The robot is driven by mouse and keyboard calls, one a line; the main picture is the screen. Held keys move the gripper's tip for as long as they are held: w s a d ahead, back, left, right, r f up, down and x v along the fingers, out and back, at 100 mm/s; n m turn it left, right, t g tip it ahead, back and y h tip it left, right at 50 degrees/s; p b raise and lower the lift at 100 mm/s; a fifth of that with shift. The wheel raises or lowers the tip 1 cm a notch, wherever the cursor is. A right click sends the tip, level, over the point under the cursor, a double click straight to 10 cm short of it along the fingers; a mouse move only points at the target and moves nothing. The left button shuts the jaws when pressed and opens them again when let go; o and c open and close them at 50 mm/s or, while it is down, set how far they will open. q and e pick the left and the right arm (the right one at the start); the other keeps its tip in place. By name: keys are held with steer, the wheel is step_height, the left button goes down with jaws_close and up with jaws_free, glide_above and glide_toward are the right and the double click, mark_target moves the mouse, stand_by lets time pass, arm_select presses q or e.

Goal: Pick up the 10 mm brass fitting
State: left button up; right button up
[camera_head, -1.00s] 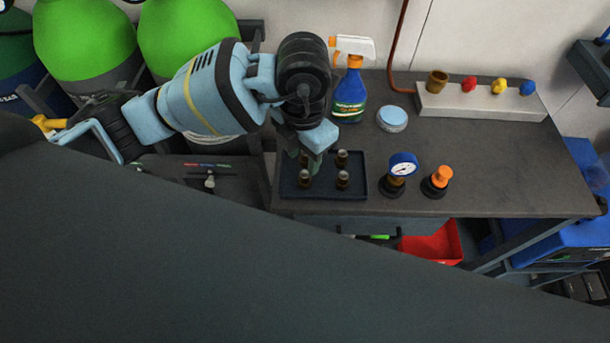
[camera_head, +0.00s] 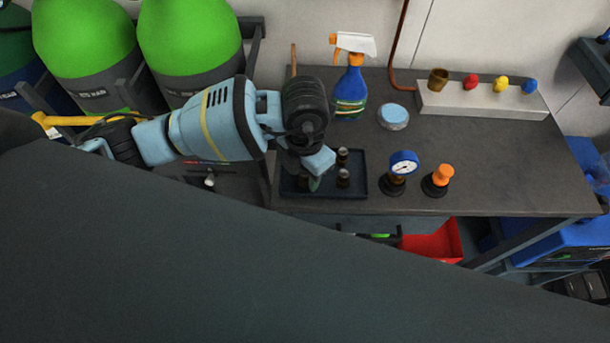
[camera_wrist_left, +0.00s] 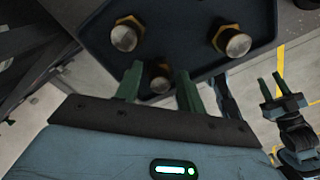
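The brass fittings stand upright in a dark tray (camera_head: 357,187) at the bench's left front. Two show clearly in the head view, a rear one (camera_head: 342,156) and a front one (camera_head: 343,177); a third (camera_head: 304,181) is partly covered by my left gripper (camera_head: 315,184). The wrist view shows a left fitting (camera_wrist_left: 125,36), a right fitting (camera_wrist_left: 232,41) and a nearer fitting (camera_wrist_left: 160,78). My left gripper (camera_wrist_left: 159,88) is open, its green fingers either side of the nearer fitting with gaps. Sizes cannot be read. My right gripper (camera_wrist_left: 273,90) looks open and empty, away from the tray.
A pressure gauge (camera_head: 402,166) and an orange-topped part (camera_head: 442,176) stand right of the tray. A spray bottle (camera_head: 350,92) and a round tin (camera_head: 393,117) are behind. A block with coloured knobs (camera_head: 480,103) is at the back right. The bench's right front is clear.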

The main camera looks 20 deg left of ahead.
arm_select(q)
steer(key=c, duration=0.8)
steer(key=shift+r, duration=0.2)
steer(key=shift+w+r, duration=0.1)
steer(key=shift+r, duration=0.5)
step_height(320, 180, up, 2)
steer(key=shift+r, duration=0.15)
steer(key=s+d, duration=0.7)
steer(key=s+d+r, duration=0.1)
steer(key=s+d, duration=0.3)
steer(key=shift+s+d+r, duration=0.1)
steer(key=shift+s+d, duration=0.1)
